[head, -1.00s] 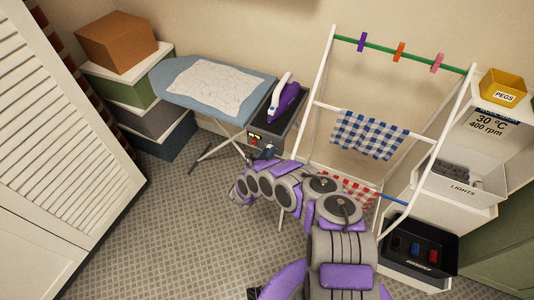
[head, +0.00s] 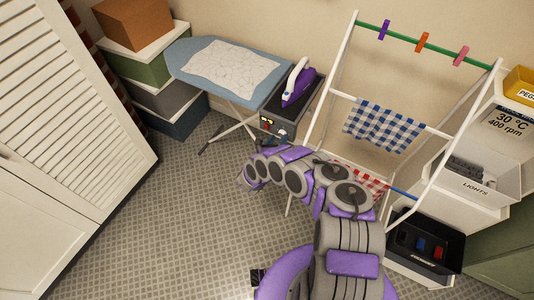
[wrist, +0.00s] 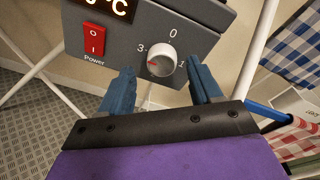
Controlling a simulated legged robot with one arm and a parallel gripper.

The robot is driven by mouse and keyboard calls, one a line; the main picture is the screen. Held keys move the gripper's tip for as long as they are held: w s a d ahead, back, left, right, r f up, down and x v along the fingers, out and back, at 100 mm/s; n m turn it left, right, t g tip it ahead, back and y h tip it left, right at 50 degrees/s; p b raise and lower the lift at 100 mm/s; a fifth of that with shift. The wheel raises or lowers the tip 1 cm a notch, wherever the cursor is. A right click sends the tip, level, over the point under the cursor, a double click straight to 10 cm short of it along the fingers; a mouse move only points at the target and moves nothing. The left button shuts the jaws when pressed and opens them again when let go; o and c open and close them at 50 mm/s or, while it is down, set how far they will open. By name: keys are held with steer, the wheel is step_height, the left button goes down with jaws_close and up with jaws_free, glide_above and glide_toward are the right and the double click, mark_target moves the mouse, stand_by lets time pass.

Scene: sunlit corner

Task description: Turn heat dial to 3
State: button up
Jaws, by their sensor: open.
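The heat dial (wrist: 161,61) is a round white-grey knob on a grey front panel (wrist: 212,38) in the wrist view. Its labels show 0 above, 3 at left and 1 at right; the bottom is not readable. Its red pointer faces left, roughly towards the 3; exact alignment is hard to tell. My gripper (wrist: 160,78) is open, with one blue finger to the left of and below the dial and one to its right. Neither visibly grips it. In the head view, my gripper end reaches the grey ironing station (head: 285,128), and the dial is not clear there.
A red power switch (wrist: 94,40) sits left of the dial, below a lit display (wrist: 107,8). A purple iron (head: 300,85) rests on the station beside the ironing board (head: 195,62). A drying rack (head: 340,70) with cloths stands close at right. Open floor lies left.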

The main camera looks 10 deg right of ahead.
steer(key=v, duration=1.6)
steer(key=shift+f, duration=0.1)
